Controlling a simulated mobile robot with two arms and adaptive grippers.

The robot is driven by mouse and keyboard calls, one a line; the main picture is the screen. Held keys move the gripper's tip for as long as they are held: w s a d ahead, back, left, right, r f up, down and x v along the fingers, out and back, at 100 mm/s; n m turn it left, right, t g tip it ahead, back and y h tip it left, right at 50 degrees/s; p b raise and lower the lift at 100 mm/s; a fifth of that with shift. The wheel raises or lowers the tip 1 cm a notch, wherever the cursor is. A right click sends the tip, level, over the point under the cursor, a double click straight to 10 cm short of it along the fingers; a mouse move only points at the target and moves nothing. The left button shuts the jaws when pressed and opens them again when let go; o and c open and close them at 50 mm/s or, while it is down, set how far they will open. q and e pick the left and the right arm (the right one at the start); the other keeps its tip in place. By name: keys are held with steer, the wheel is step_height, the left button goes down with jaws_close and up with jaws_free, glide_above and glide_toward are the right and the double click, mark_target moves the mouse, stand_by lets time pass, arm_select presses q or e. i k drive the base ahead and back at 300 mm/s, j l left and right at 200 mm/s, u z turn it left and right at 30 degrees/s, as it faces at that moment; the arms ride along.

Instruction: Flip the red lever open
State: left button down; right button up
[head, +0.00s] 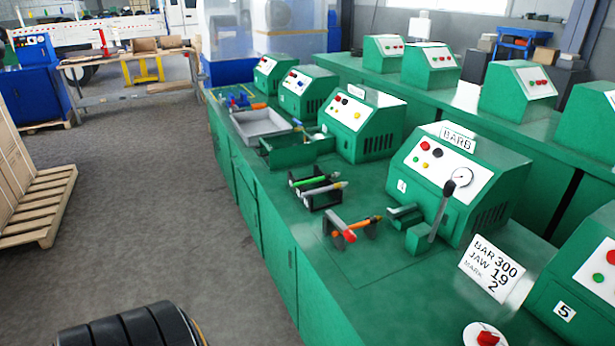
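A red handle-like part (341,227) lies at an angle by a small dark stand on the green bench, with an orange-and-black piece (368,223) beside it. A red piece (488,339) sits on a white disc at the bottom edge, partly cut off. I cannot tell which of these is the red lever, or whether it is open or closed. The nearby green machine (484,212) under the BARB sign has an upright grey lever (438,218) with a black knob, not red. Neither of my grippers is in view.
The long green bench (335,285) carries several green machines, a grey tray (262,126) and small stands with coloured tools (318,190). The grey floor (150,200) left of the bench is mostly clear.

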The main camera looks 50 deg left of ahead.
mark_target(341, 227)
steer(key=u, duration=1.35)
